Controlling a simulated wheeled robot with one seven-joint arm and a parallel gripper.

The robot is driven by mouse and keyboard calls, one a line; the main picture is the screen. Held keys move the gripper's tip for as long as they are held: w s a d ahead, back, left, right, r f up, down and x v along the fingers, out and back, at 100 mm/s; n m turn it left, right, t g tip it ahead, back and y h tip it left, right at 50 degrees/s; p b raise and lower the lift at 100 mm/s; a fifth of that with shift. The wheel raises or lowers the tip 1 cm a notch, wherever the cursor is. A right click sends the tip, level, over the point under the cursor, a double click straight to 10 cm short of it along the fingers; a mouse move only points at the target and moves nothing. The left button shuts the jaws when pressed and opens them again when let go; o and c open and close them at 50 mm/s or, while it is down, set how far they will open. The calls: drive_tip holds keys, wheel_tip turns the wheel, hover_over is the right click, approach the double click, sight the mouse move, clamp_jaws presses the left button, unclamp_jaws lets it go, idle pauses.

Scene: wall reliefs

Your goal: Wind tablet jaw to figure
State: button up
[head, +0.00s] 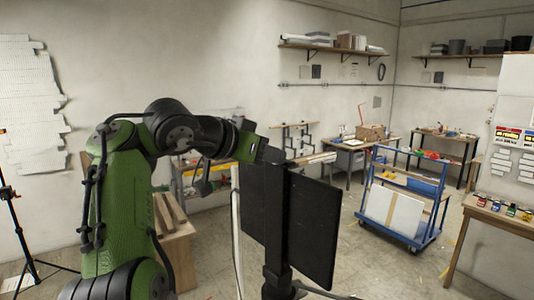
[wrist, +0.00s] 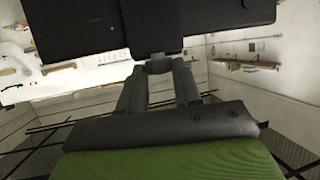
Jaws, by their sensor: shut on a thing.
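A large flat black panel (head: 315,225) stands upright in front of me in the head view, with a dark post (head: 276,230) running up its middle. I take it to be the tablet holder, but no figure can be made out on it. My gripper (head: 272,155) is at the top of the post, at the end of my green arm. In the wrist view the two grey fingers of my gripper (wrist: 160,72) close on a small dark part (wrist: 159,63) in front of the dark panel (wrist: 225,12). The exact shape of the gripped part is hidden.
A blue trolley (head: 405,208) with a pale board (head: 392,214) stands to the right on the floor. A wooden table (head: 490,208) with small coloured items is at the right edge. Workbenches line the back wall. A torn pale relief (head: 28,105) hangs on the left wall.

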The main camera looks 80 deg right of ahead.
drive_tip(key=m+g, duration=0.1)
drive_tip(key=m+g+y, duration=0.1)
drive_tip(key=m+y, duration=0.1)
drive_tip(key=shift+w+d+g, duration=0.2)
drive_tip(key=shift+w+g, duration=0.05)
drive_tip(key=shift+g, duration=0.15)
drive_tip(key=o, duration=1)
drive_tip(key=v, duration=0.7)
drive_tip(key=shift+w+a+r, duration=0.1)
drive_tip(key=shift+w+a, duration=0.05)
drive_tip(key=shift+w, duration=0.05)
